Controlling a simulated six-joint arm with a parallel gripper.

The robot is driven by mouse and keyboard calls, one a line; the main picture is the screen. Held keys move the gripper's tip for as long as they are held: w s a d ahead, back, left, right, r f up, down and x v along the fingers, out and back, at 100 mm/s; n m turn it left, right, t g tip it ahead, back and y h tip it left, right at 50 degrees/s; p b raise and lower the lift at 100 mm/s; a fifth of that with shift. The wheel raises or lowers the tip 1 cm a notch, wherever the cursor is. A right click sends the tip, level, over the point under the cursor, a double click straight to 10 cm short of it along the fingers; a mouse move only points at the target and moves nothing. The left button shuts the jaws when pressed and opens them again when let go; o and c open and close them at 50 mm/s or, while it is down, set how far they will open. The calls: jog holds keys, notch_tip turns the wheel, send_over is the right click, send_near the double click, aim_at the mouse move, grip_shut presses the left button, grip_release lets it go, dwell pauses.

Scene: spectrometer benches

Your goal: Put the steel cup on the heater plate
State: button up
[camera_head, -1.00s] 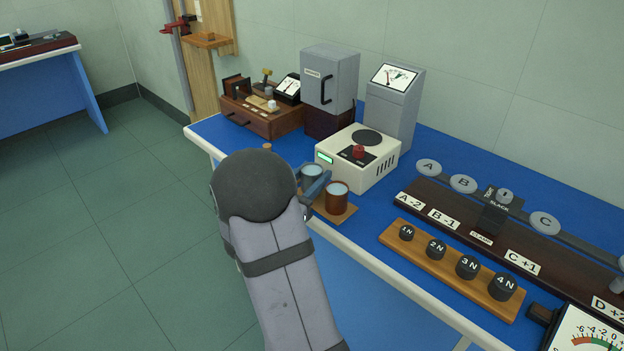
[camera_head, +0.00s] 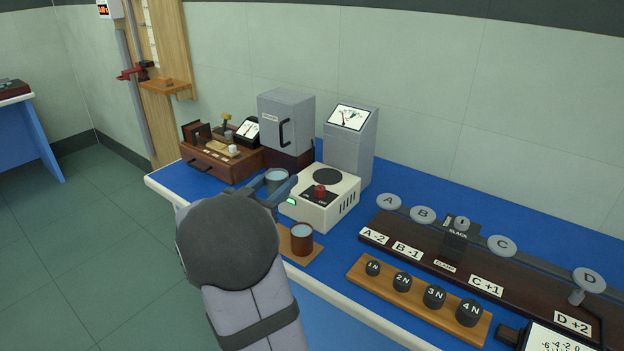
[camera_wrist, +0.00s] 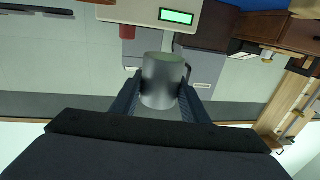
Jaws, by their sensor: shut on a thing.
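The steel cup (camera_head: 276,178) is a grey, open-topped cup, held upright to the left of the heater. It shows in the middle of the wrist view (camera_wrist: 162,82). My gripper (camera_head: 282,191) is shut on it, with one finger on each side in the wrist view (camera_wrist: 161,97). The heater is a cream box (camera_head: 312,207) with a red knob and a green display. Its round, dark heater plate (camera_head: 328,176) is bare on top. The cup is apart from the plate, and my arm hides part of the space below the cup.
A copper-brown cup (camera_head: 302,241) stands on a wooden board (camera_head: 314,252) in front of the heater. A grey cabinet (camera_head: 286,122) and a grey meter (camera_head: 349,145) stand close behind the heater. A weight rack (camera_head: 418,300) lies to the right.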

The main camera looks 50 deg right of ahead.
jog(key=s+d+r+m+g+p, duration=0.1)
jog(key=d+r+m+g+p, duration=0.2)
jog(key=d, duration=0.6)
jog(key=s+d+r+m+g+p, duration=0.1)
jog(key=d+r+g+p, duration=0.3)
jog(key=d, duration=0.5)
jog(key=shift+t, duration=0.4)
jog(key=shift+d+f, duration=0.1)
jog(key=shift+f, duration=4.45)
jog(key=shift+f+b, duration=0.25)
jog(key=shift+b, duration=0.15)
jog(key=o, duration=1.2)
jog(key=shift+r, duration=0.1)
